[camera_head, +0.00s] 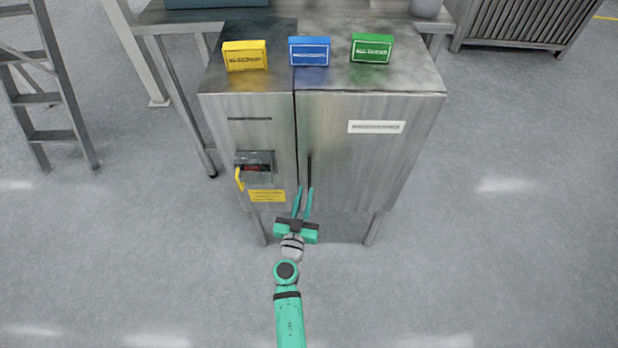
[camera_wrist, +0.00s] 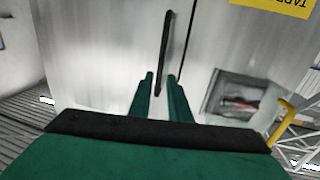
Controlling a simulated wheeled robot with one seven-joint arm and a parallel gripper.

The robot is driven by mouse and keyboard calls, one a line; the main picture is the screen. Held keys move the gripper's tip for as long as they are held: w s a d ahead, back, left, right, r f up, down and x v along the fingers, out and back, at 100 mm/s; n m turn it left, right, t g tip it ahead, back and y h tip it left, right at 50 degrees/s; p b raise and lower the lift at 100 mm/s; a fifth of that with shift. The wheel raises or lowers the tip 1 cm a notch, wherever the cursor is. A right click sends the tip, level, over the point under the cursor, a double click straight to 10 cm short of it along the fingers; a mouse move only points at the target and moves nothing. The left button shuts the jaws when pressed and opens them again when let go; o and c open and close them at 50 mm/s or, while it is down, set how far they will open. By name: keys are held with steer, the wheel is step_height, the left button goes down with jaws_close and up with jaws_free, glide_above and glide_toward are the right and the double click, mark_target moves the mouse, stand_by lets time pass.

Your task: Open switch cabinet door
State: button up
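The switch cabinet (camera_head: 340,150) is a brushed metal box on legs with a vertical seam between a narrow left panel and a wide right door. A thin dark vertical handle (camera_head: 309,172) sits on the right door, close to the seam. In the wrist view the handle (camera_wrist: 165,50) runs down toward the space between my fingers. My gripper (camera_head: 303,188) is in front of the cabinet at the handle's lower end. Its two green fingers (camera_wrist: 160,82) are apart, with a gap between them. I cannot tell whether they touch the handle.
The left panel carries a recessed switch box (camera_head: 255,165) with a yellow lever (camera_head: 239,179). Yellow (camera_head: 245,56), blue (camera_head: 309,51) and green (camera_head: 371,48) signs stand on top. A ladder (camera_head: 50,90) is at the left. The floor right of the cabinet is clear.

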mark_target(309, 179)
steer(key=w, duration=0.3)
steer(key=w+d, duration=0.1)
steer(key=w, duration=0.3)
steer(key=shift+d, duration=0.2)
jaws_close()
